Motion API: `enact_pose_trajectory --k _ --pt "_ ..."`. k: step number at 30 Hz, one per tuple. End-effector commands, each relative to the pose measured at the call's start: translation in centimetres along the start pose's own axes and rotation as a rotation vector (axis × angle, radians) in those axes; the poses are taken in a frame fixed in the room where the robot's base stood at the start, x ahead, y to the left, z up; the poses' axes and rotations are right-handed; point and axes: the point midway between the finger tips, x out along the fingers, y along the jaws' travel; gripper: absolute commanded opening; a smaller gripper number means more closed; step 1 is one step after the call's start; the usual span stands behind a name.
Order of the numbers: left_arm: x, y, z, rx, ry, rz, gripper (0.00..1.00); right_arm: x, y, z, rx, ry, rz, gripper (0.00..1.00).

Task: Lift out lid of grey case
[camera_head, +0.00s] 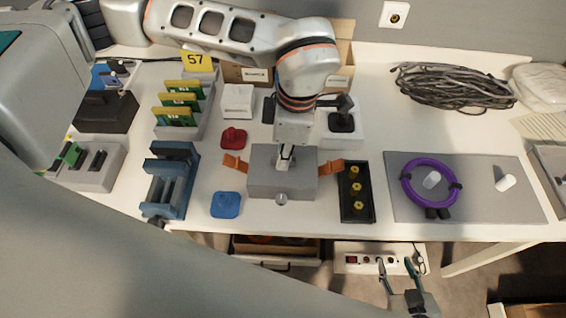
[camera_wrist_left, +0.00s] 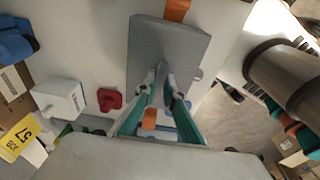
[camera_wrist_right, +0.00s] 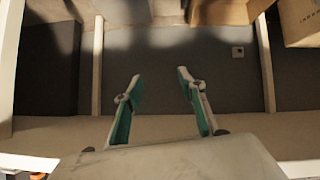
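The grey case (camera_head: 262,185) sits near the front edge of the white table, with orange straps (camera_head: 236,164) spread out at its left and right sides. Its flat grey lid (camera_wrist_left: 165,40) fills the upper middle of the left wrist view. My left gripper (camera_head: 285,158) points down at the middle of the lid. Its fingertips (camera_wrist_left: 161,80) are close together with a narrow grey piece, seemingly the lid's handle, between them; the fingers partly hide it. The lid appears seated on the case. My right gripper (camera_head: 395,262) is open and empty, below the table's front edge; it also shows in the right wrist view (camera_wrist_right: 158,82).
A blue vise-like block (camera_head: 170,180) and a blue piece (camera_head: 226,205) are left of the case. A red piece (camera_head: 233,138) lies behind-left. A black tray with yellow parts (camera_head: 356,215) stands close right. A grey mat (camera_head: 470,165) bears a purple ring (camera_head: 405,190).

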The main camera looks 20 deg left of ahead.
Motion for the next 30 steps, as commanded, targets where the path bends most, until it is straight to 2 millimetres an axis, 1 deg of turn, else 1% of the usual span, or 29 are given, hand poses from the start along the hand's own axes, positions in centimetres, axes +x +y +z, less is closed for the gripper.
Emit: enact_pose_trajectory --k 1,10,14,17,20,23,30 --pt "0.7 -0.2 -0.1 0.001 0.008 -0.007 0.00 0.0 -0.1 0.4 0.001 -0.006 -0.002 0.40" --pt "0.9 -0.3 -0.2 0.003 0.011 -0.011 0.00 0.0 -0.2 0.6 0.002 -0.009 -0.003 0.40" --pt "0.4 -0.3 -0.3 0.003 0.011 -0.011 0.00 0.0 -0.2 0.6 0.002 -0.008 -0.003 0.40" --pt "-0.5 -0.2 -0.3 0.002 0.010 -0.009 0.00 -0.1 -0.1 0.4 0.002 -0.006 -0.002 0.40" --pt "-2.1 -0.1 -0.5 0.002 0.008 -0.005 0.00 -0.1 -0.1 0.2 0.002 -0.005 -0.002 0.40" --pt "-4.4 -0.1 -0.7 0.000 0.005 -0.002 0.00 -0.2 0.0 0.0 0.004 -0.003 -0.002 0.40" --pt "-11.3 0.0 -1.4 0.000 0.002 0.002 0.00 -0.5 0.0 -0.5 0.008 -0.001 -0.003 0.40"
